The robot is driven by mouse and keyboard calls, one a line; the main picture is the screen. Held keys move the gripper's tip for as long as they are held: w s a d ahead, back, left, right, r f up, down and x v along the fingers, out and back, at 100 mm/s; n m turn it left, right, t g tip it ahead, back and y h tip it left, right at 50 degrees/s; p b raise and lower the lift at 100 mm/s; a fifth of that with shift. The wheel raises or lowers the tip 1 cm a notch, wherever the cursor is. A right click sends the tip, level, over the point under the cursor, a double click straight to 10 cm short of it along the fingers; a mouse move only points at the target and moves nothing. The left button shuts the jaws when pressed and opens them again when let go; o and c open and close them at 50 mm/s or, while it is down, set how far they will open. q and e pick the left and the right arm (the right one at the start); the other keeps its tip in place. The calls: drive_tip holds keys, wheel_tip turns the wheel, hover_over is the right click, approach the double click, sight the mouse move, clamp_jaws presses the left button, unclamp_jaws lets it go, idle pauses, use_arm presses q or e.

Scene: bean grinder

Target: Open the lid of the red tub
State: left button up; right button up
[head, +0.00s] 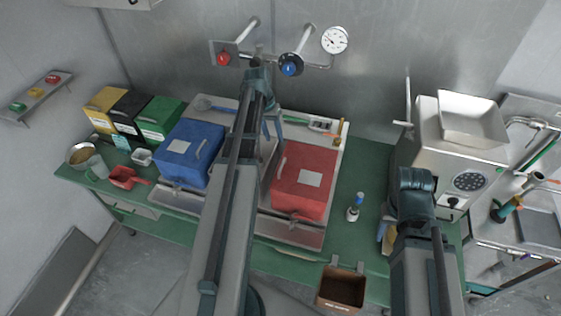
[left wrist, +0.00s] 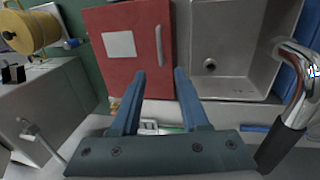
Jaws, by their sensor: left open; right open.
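The red tub (head: 302,196) stands on the bench right of centre in the head view. Its flat red lid is down, with a white label and a pale bar handle (head: 281,163) near its left edge. In the left wrist view the red lid (left wrist: 112,70) and its handle (left wrist: 159,46) show just beyond the fingertips. My left gripper (head: 272,134) is open and empty, behind the tub and near the handle side. Its spread fingers (left wrist: 161,72) also show in the left wrist view. My right gripper (head: 385,236) is at the bench's right, beside the grinder, partly hidden by its arm.
A blue tub (head: 190,145) stands left of my left arm, with a metal basin (left wrist: 228,50) between the tubs. A steel grinder (head: 440,145) stands at the right. A small bottle (head: 353,212) and a brown box (head: 342,287) are near the red tub. Wall valves (head: 290,65) are behind.

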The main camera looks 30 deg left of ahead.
sight(282, 164)
use_arm(q)
drive_tip(key=f+b, duration=0.4)
drive_tip(key=d+f+b, duration=0.1)
drive_tip(key=f+b, duration=0.3)
drive_tip(key=d+f+b, duration=0.1)
drive_tip(key=f+b, duration=0.3)
drive_tip(key=shift+w+d+f, duration=0.25)
drive_tip(key=shift+w+f, duration=0.1)
drive_tip(key=shift+f, duration=0.05)
drive_tip(key=shift+c, duration=0.2)
clamp_jaws()
drive_tip(key=shift+r, duration=0.1)
idle(0.7)
